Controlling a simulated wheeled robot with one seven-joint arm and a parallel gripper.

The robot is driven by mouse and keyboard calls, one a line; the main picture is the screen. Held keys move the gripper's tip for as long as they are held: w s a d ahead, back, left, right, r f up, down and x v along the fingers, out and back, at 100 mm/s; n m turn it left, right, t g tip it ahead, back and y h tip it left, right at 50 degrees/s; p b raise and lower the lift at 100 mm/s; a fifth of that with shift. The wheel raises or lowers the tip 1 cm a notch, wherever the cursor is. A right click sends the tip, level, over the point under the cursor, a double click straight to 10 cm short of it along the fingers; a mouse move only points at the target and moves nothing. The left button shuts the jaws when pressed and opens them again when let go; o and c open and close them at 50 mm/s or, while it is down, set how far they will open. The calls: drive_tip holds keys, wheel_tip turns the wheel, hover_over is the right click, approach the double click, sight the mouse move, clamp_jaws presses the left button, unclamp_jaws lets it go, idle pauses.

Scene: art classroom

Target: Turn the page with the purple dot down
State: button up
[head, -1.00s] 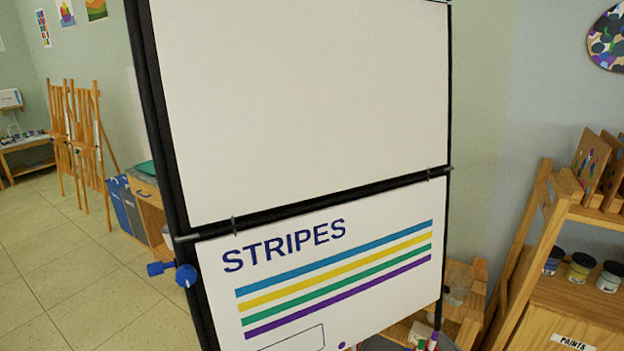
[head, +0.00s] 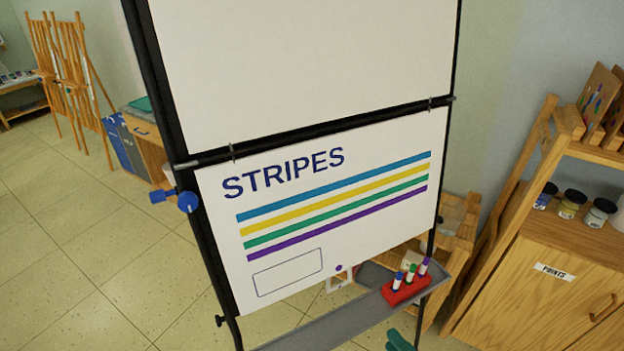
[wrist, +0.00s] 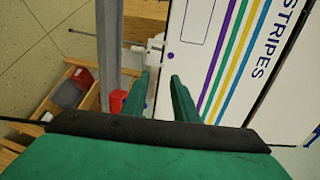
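The STRIPES page (head: 300,235) hangs on the lower half of a black flip-chart stand, with four coloured stripes and an empty box. The purple dot (head: 339,267) sits at its bottom edge, right of the box; it also shows in the wrist view (wrist: 171,56). My gripper (wrist: 160,82) is open with two green fingers and nothing visibly held. In the wrist view the page's bottom edge runs between the fingertips, just below the dot; I cannot tell the depth gap. In the head view, only a green tip (head: 398,341) shows at the bottom edge, below the pen tray.
A blank white sheet (head: 310,60) is above the ring bar (head: 310,132). A grey tray (head: 330,325) with a red marker holder (head: 405,288) juts out below the page. A wooden shelf with paint jars (head: 571,203) stands right. Open tiled floor (head: 90,260) lies left.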

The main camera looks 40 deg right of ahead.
drive_tip(key=shift+v, duration=2.9)
drive_tip(key=shift+s, duration=0.15)
drive_tip(key=w+a+f+n+g, duration=0.2)
drive_tip(key=w+a+f, duration=0.3)
drive_tip(key=f, duration=0.3)
drive_tip(key=w+a+f+n+g, duration=0.25)
drive_tip(key=w+a+f, duration=0.25)
drive_tip(key=f, duration=0.3)
drive_tip(key=s+a+r+n+t+y, duration=0.1)
drive_tip(key=a+r+n, duration=0.3)
drive_tip(key=a+n, duration=0.4)
drive_tip(key=s+a+r+n+t+y, duration=0.2)
drive_tip(key=a+n, duration=0.6)
drive_tip(key=a, duration=0.7)
drive_tip(key=shift+s+a+r+t+y, duration=0.3)
drive_tip(key=shift+s+a+r+t, duration=0.1)
drive_tip(key=shift+s+r+t, duration=0.45)
drive_tip(key=shift+w, duration=0.15)
